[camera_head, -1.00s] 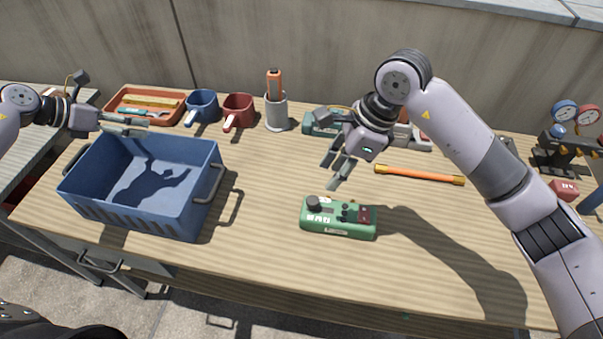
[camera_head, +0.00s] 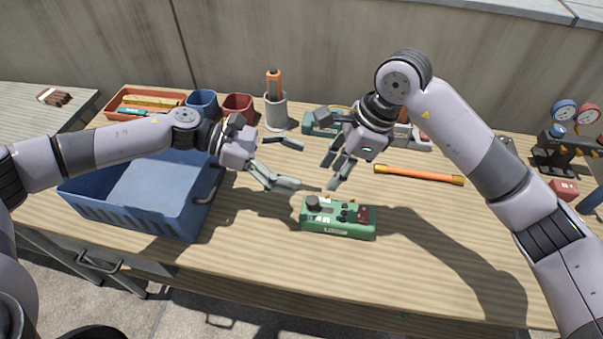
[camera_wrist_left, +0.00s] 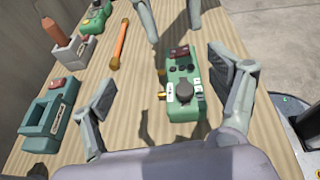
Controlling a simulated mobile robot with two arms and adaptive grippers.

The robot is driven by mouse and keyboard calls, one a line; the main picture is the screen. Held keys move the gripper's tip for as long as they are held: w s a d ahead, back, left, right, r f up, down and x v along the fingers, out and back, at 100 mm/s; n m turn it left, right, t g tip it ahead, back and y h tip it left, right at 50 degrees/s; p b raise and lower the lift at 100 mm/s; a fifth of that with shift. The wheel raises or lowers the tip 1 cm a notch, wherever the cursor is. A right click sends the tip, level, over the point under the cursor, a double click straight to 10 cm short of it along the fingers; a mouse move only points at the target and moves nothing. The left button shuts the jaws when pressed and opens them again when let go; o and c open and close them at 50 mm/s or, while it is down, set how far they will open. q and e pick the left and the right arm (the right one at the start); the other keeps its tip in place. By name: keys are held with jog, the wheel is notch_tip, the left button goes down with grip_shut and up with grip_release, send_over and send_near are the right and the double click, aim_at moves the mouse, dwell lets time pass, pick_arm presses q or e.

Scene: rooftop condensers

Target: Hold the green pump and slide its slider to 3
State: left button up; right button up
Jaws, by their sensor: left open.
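The green pump (camera_head: 338,229) lies on the table right of the blue crate, with a black knob, small buttons and a dark red patch on top. It also shows in the left wrist view (camera_wrist_left: 184,113), with small brass-coloured parts on one side. I cannot make out the slider or its setting. My left gripper (camera_head: 292,164) is open and empty, above and left of the pump; in the left wrist view its fingers stand apart on either side of the pump, not touching it. My right gripper (camera_head: 335,172) is open and empty, above and behind the pump.
The blue crate (camera_head: 132,213) stands under my left forearm. An orange bar (camera_head: 419,175) lies behind the pump to the right. Mugs, a grey holder (camera_head: 276,112), an orange tray (camera_head: 118,104) and a teal device line the back. The table front is clear.

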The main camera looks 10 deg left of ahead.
pick_arm(q)
jog(key=s+d+m, duration=0.1)
jog(key=s+d, duration=0.1)
jog(key=g, duration=0.1)
send_near(337, 212)
jog(key=shift+d+r, duration=0.1)
jog(key=shift+d, duration=0.55)
jog(key=x, duration=0.7)
jog(key=shift+d+f, duration=0.2)
jog(key=shift+f, duration=0.2)
jog(key=shift+c, duration=0.2)
jog(key=c, duration=1.8)
